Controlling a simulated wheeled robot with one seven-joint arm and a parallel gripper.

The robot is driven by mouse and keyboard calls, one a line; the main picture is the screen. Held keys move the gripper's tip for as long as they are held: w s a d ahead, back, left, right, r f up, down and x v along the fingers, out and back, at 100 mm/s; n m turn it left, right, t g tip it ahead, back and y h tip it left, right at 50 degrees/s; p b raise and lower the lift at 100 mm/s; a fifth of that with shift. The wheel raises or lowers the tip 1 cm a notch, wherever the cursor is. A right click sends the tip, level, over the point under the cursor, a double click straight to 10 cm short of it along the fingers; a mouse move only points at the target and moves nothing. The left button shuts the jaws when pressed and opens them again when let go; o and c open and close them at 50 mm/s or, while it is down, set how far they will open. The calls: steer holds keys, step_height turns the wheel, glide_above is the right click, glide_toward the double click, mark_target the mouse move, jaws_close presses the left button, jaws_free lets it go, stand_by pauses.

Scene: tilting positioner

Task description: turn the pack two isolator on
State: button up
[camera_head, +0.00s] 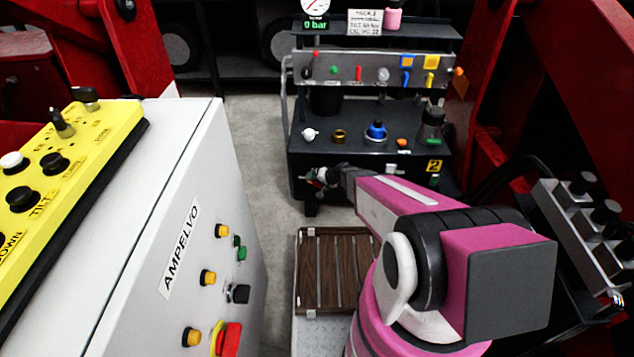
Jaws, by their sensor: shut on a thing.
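The black cart (365,185) carries a yellow plate with a 2 (434,166) at the right of its front. My gripper (318,181) is at the left end of that front, reached by my pink arm. It is shut on a small part there, which appears to be the pack two isolator (316,185). Only a little red and pale colour shows around the fingers. My gripper and wrist hide most of the isolator, so I cannot tell its exact position.
A grey cabinet marked AMPELVO (180,250) with buttons stands at the left, under a yellow control panel (75,165). Loose caps and fittings sit on the cart's shelf (355,150). A brown slatted platform (335,270) lies below. Red frames flank both sides.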

steer(key=shift+y, duration=0.3)
stand_by(0.4)
steer(key=o, duration=0.7)
steer(key=shift+o, duration=0.2)
steer(key=shift+r, duration=0.45)
steer(key=s+a+r, duration=0.8)
steer(key=r, duration=0.2)
steer(key=shift+s, duration=0.25)
